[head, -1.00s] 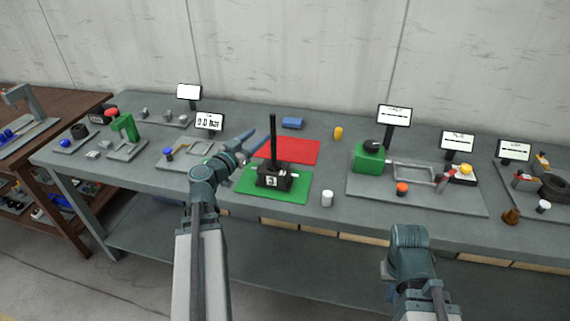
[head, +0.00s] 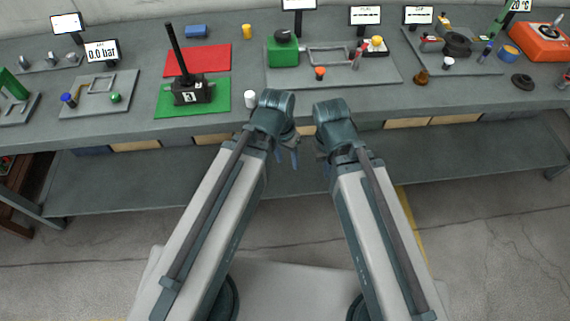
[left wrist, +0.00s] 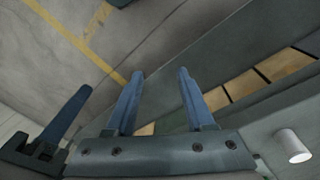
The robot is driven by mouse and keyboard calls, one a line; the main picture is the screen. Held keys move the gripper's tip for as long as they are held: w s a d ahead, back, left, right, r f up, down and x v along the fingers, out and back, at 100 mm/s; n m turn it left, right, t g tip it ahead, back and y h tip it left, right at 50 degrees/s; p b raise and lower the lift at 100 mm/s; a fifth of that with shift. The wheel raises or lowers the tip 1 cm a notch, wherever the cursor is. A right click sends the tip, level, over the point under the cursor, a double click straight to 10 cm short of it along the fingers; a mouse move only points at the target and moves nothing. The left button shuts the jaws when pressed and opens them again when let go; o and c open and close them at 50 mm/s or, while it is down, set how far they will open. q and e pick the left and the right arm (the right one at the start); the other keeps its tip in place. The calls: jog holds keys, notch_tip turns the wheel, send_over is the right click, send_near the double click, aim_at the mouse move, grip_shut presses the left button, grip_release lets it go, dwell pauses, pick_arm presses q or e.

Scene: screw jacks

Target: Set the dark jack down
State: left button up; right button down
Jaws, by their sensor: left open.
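The dark jack (head: 191,90) stands on the green mat (head: 215,104), with its tall black post rising from a dark block that carries a white label with a 3. Nothing holds it. My left gripper (head: 288,157) hangs in front of the table edge, to the right of the jack and apart from it. In the left wrist view its two blue fingers (left wrist: 159,72) are spread with nothing between them. My right gripper (head: 323,152) is beside it on the right, and its fingers are mostly hidden by its own wrist.
A red mat (head: 198,60) lies behind the green one. A white cylinder (head: 250,99) stands right of the green mat, near the front edge. A grey tray with a green block (head: 283,52) is further right. The lower shelf (head: 110,185) is bare.

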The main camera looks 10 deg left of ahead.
pick_arm(q)
jog(key=shift+s+a+n+g+y, duration=0.1)
jog(key=shift+s+n+g+y, duration=0.25)
jog(key=shift+s+y, duration=0.95)
jog(key=shift+w, duration=0.1)
